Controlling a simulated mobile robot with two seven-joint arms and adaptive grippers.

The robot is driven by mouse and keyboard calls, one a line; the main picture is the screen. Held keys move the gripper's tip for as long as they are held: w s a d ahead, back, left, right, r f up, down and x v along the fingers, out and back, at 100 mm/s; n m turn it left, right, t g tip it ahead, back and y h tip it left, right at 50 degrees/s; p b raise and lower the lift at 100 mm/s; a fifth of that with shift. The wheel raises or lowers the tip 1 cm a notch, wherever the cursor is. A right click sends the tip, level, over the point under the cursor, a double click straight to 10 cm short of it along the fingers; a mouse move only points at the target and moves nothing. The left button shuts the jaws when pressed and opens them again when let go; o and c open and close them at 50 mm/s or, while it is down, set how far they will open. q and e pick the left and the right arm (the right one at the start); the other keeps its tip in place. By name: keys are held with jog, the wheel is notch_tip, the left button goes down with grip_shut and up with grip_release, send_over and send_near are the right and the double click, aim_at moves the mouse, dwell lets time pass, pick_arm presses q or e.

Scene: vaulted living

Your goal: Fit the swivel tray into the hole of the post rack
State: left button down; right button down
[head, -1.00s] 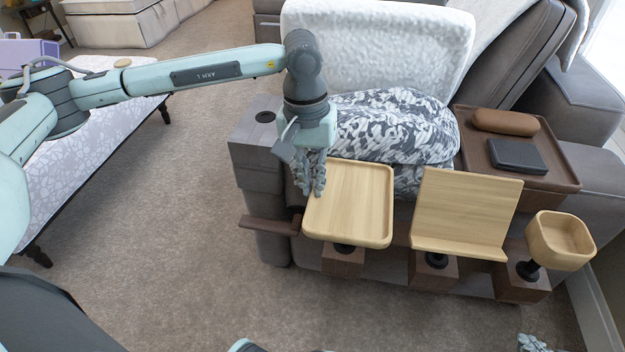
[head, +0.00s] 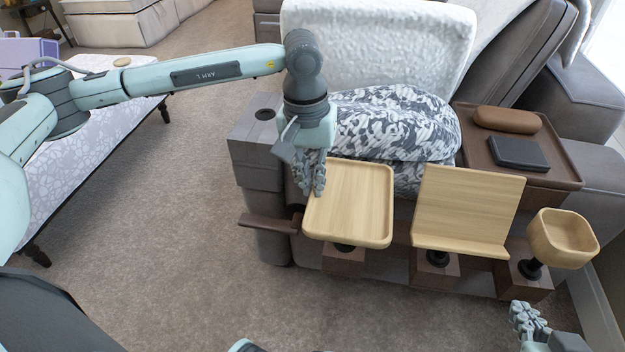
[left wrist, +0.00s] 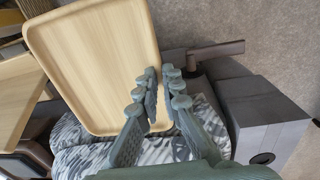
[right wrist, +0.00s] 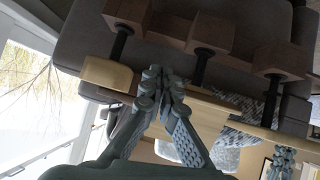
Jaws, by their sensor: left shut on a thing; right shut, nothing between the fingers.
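The swivel tray (head: 350,203) is a square, light-wood tray with a raised rim. My left gripper (head: 318,190) is shut on its left rim. The left wrist view also shows the tray (left wrist: 92,60) with its rim between the fingers (left wrist: 160,92). A black stem under the tray meets the left dark-wood block of the post rack (head: 343,263); how deep it sits is hidden. In the right wrist view this stem (right wrist: 270,100) lines up with its block (right wrist: 283,61). My right gripper (head: 530,322) is shut and empty, low at the right, below the bowl.
An upright wooden stand (head: 466,210) and a wooden bowl (head: 560,238) stand on black stems in the other blocks. A brown bar (head: 268,224) juts left. Behind are a patterned cushion (head: 395,125) and a brown tray (head: 560,172). Carpet in front is clear.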

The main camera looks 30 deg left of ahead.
aim_at(313, 193)
pick_arm(q)
jog(key=shift+f+b, duration=0.8)
jog(key=shift+b, duration=0.05)
jog(key=shift+f, duration=0.3)
jog(key=shift+f+b, duration=0.5)
jog(key=shift+b, duration=0.25)
jog(key=shift+f+b, duration=0.45)
pick_arm(e)
jog(key=a+r+t+y, duration=0.3)
jog(key=a+r+t, duration=0.1)
jog(key=r, duration=0.5)
jog(key=w+a+r+t+y, duration=0.1)
jog(key=a+r+t+y, duration=0.2)
jog(key=r, duration=0.6)
jog(key=shift+a+r+t, duration=0.4)
jog(key=shift+a+t, duration=0.9)
jog(key=shift+a, duration=0.1)
pick_arm(q)
jog(key=c, duration=1.6)
grip_release()
